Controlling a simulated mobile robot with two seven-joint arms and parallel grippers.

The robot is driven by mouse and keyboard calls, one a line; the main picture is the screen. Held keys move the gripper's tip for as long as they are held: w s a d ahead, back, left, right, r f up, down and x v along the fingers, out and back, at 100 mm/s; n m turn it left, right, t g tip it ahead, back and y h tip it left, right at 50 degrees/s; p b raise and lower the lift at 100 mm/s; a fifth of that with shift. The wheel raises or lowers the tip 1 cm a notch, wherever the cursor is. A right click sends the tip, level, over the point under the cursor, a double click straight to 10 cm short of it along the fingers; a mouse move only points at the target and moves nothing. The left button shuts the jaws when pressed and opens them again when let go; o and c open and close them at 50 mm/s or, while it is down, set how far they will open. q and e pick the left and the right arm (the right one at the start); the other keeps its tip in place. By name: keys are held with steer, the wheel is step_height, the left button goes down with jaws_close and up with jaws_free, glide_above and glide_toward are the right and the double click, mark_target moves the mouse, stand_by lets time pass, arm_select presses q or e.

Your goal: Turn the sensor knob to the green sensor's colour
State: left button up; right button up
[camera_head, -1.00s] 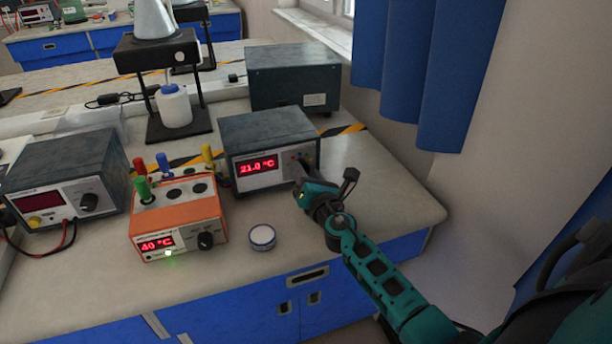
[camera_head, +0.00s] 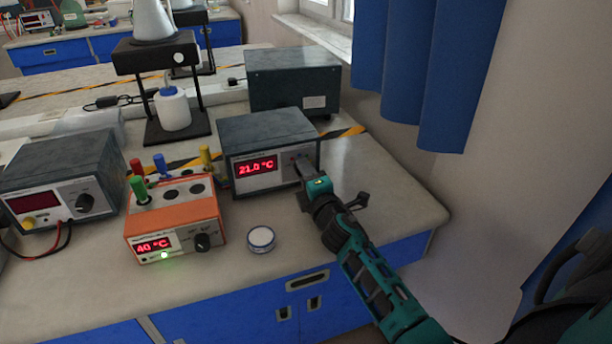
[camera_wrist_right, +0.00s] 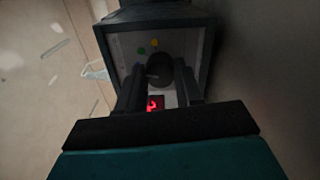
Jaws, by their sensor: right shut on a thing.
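The dark meter box (camera_head: 268,128) stands on the bench with a red display (camera_head: 256,164) reading 21.0 °C. Its sensor knob is hidden behind my right gripper in the head view. In the right wrist view the round black knob (camera_wrist_right: 160,68) sits between the fingers, with a green dot (camera_wrist_right: 141,50) and an orange dot (camera_wrist_right: 155,42) beside it. My right gripper (camera_head: 303,172) is shut on the knob. My left gripper is out of view.
The orange block's display reads 40 °C. A small round white-lidded tin (camera_head: 261,238) lies in front of the meter. Another dark box (camera_head: 60,175) stands left, and a larger one (camera_head: 293,78) behind. The bench right of the meter is clear.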

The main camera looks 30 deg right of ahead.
steer(key=m, duration=0.5)
stand_by(0.5)
steer(key=o, duration=1)
steer(key=shift+o, duration=0.2)
steer(key=v, duration=1.1)
steer(key=shift+s+f+p, duration=0.1)
steer(key=shift+s+p, duration=0.2)
steer(key=shift+s, duration=0.05)
steer(key=shift+s+a, duration=0.15)
steer(key=shift+s, duration=0.45)
